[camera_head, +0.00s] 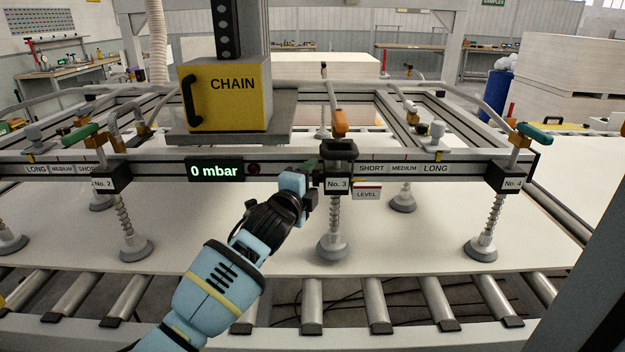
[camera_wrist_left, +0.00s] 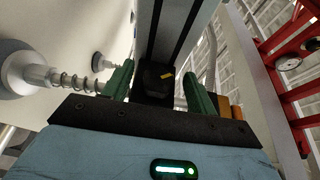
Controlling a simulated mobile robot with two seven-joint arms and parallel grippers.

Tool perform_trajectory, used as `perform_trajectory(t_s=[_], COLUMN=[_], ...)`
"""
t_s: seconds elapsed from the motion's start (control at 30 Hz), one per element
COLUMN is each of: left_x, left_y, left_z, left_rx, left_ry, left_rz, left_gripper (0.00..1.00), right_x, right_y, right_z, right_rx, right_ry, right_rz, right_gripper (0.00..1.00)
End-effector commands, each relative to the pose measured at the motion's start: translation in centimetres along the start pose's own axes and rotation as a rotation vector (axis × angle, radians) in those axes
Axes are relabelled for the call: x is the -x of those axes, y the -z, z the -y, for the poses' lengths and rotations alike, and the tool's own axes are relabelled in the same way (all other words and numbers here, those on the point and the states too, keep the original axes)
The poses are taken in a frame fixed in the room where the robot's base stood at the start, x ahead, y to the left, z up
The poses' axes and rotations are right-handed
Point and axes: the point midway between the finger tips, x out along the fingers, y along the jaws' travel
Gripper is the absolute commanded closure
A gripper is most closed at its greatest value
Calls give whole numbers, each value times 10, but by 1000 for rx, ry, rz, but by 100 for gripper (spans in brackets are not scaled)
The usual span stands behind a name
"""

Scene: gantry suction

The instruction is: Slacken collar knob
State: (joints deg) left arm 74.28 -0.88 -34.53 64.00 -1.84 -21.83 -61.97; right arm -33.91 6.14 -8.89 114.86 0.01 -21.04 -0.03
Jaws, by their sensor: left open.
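The No. 3 collar (camera_head: 338,184) is a black block on the front rail, above a sprung suction cup (camera_head: 333,246). A dark knob-like part (camera_head: 339,149) sits on top of it, below an orange lever. My left gripper (camera_head: 314,175) is at the left side of this collar. In the left wrist view my left gripper (camera_wrist_left: 157,82) is open, with green fingers either side of a black part (camera_wrist_left: 155,78) bearing a yellow mark. I cannot tell whether either finger touches it. My right gripper is not in view.
The rail display (camera_head: 215,170) reads 0 mbar. A yellow CHAIN box (camera_head: 228,95) stands behind the rail. Collars No. 2 (camera_head: 112,178) and No. 4 (camera_head: 503,177) sit left and right. A pale board (camera_head: 420,245) lies under the cups on rollers (camera_head: 376,304).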

Motion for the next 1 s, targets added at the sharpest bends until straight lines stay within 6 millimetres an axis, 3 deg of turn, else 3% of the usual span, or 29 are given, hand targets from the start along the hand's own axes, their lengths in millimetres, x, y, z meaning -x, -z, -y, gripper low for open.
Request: perform_trajectory(t_s=[0.2, 0.6, 0.93, 1.0], left_x=[-13, -16, -16, -16], left_y=[0, 0, 0, 0], left_z=[-1, 0, 0, 0], left_rx=[1, 0, 0, 0], left_ry=[-1, 0, 0, 0], left_rz=[0, -1, -1, -1], left_gripper=[43, 43, 86, 87], right_x=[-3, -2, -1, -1], right_y=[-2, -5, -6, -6], right_z=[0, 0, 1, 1], right_rx=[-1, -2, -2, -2], right_ry=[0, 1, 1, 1], right_rz=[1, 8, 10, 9], right_gripper=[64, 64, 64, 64])
